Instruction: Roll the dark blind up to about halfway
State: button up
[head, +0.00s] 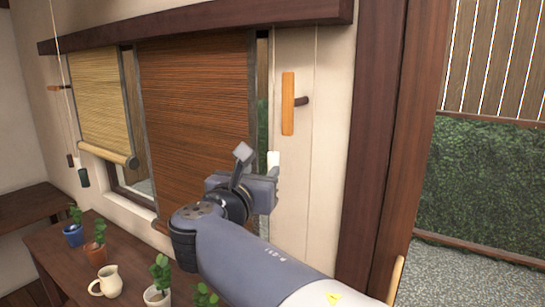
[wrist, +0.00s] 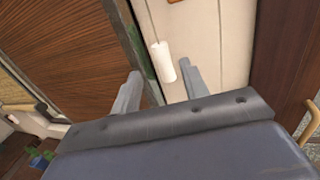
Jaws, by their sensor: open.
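The dark blind (head: 195,110) hangs down over the right window, its slats running across; its lower right part is hidden behind my arm. In the wrist view the dark blind (wrist: 70,45) fills the upper left. A white cylindrical pull (head: 273,160) hangs at the right of the dark blind, against the pale wall. My gripper (head: 260,168) is in front of the wall near this pull. In the wrist view my gripper (wrist: 160,76) is open, and the white pull (wrist: 163,62) shows between its fingertips, with no clear contact.
A light blind (head: 100,100) covers the upper part of the left window, with cords and a dark green pull (head: 84,177) beside it. A wooden cleat (head: 288,103) is on the wall above my gripper. Potted plants (head: 95,255) and a cream jug (head: 107,281) stand on the table below.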

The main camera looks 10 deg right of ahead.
aim_at(271, 159)
jog(key=p+x, duration=0.1)
jog(key=x, duration=0.8)
jog(key=shift+w+d+p, duration=0.2)
jog(key=shift+w+p, duration=0.1)
jog(key=shift+p, duration=0.05)
jog(key=shift+c, duration=0.4)
grip_shut()
